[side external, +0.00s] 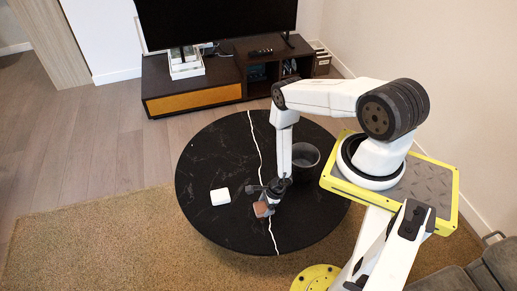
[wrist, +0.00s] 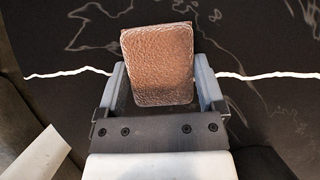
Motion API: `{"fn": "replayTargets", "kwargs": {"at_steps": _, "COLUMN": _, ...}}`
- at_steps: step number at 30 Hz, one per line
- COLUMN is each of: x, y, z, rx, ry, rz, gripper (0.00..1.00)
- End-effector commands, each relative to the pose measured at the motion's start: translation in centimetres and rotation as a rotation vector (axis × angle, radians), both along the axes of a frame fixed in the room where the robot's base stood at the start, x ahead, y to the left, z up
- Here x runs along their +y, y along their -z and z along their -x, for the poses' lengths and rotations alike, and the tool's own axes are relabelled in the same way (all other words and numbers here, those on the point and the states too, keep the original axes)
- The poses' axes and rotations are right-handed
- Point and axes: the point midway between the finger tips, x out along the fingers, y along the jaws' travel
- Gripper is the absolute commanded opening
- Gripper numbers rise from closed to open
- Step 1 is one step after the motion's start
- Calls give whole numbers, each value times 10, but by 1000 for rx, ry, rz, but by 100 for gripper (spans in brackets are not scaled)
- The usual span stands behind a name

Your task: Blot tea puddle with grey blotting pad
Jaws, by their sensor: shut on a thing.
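My gripper (wrist: 160,88) is shut on a pad (wrist: 157,62), held between its two blue-grey fingers. The pad's visible face is brown and textured, with a thin pale rim, rather than plain grey. In the side view my gripper (side external: 268,198) is low over the front middle of the round black table, with the brown pad (side external: 262,209) at its tip. I cannot tell whether the pad touches the tabletop. I cannot make out a tea puddle in either view; the pad and gripper hide part of the table.
The round black table (side external: 210,160) has white veining. A white square item (side external: 220,196) lies left of my gripper. A dark round container (side external: 305,158) stands behind it to the right. The table's left and back left are clear. A TV cabinet (side external: 195,87) stands beyond.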

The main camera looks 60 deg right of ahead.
Motion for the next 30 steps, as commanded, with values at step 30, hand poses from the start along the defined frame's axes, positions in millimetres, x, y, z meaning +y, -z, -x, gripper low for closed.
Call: {"fn": "replayTargets", "kwargs": {"at_steps": 30, "x": 0, "y": -40, "z": 0, "rx": 1, "ry": 0, "rz": 1, "gripper": 40}}
